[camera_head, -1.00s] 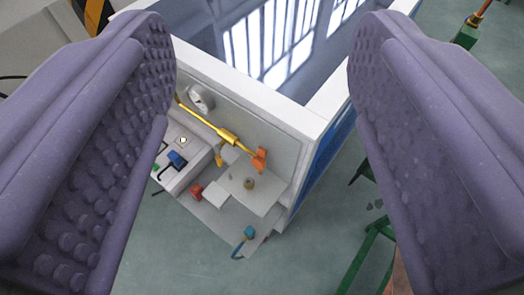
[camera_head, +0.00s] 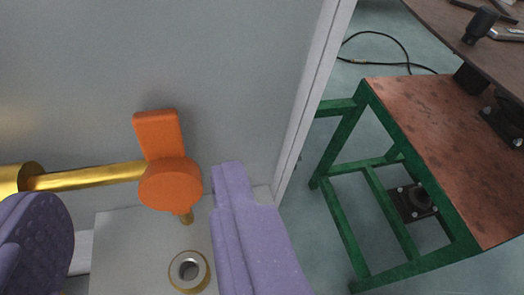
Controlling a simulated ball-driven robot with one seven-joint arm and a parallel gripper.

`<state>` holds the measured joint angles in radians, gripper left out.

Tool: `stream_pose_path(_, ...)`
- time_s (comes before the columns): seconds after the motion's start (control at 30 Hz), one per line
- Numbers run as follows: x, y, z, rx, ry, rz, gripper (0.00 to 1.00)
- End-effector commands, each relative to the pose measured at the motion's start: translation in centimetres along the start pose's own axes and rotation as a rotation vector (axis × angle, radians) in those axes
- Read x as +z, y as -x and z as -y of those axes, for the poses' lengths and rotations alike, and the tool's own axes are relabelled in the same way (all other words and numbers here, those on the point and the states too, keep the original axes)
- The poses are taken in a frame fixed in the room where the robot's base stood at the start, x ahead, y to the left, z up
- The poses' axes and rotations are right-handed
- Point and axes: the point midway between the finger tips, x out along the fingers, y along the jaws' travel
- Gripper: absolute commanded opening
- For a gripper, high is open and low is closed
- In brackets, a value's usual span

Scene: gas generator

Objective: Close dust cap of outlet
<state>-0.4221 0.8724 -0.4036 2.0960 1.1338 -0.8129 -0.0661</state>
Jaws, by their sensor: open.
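An orange part (camera_head: 168,180) with a round body and a flat upright tab sits at the end of a brass pipe (camera_head: 90,177). It looks like a cap, but I cannot tell for sure that it is the dust cap. Below, a round metal fitting (camera_head: 189,271) with an open dark bore stands on a pale ledge (camera_head: 125,255). My gripper (camera_head: 140,190) is open, with one purple finger at the lower left and one just right of the orange part. Neither finger is seen gripping anything.
A grey panel (camera_head: 150,60) rises behind the pipe, with a pale edge post (camera_head: 315,90) at its right. Right of it stands a green-framed table (camera_head: 375,200) with a brown top. A black cable (camera_head: 385,50) lies on the floor.

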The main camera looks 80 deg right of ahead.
Motion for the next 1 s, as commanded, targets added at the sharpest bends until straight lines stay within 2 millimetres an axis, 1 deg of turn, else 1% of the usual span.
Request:
stream_pose_path(0.2, 0.3, -3.9, 0.0, 0.001, -0.003, 0.001, 0.53)
stream_pose_path(0.3, 0.2, -5.5, 0.1, -0.001, -0.003, 0.000, 0.53)
stream_pose_path(0.4, 0.2, -6.6, 0.1, -0.001, -0.003, 0.002, 0.53)
stream_pose_path(0.53, 0.1, -7.2, 0.1, -0.003, -0.002, 0.002, 0.53)
stream_pose_path(0.73, 0.1, -7.2, 0.2, -0.004, -0.003, 0.002, 0.53)
stream_pose_path(0.77, 0.1, -7.2, 0.2, -0.004, -0.003, 0.002, 0.49)
stream_pose_path(0.8, 0.1, -7.2, 0.2, -0.004, -0.003, 0.002, 0.39)
stream_pose_path(0.97, 0.1, -7.1, 0.2, -0.004, -0.003, 0.003, 0.03)
stream_pose_path(1.0, 0.1, -7.1, 0.2, -0.004, -0.003, 0.003, 0.00)
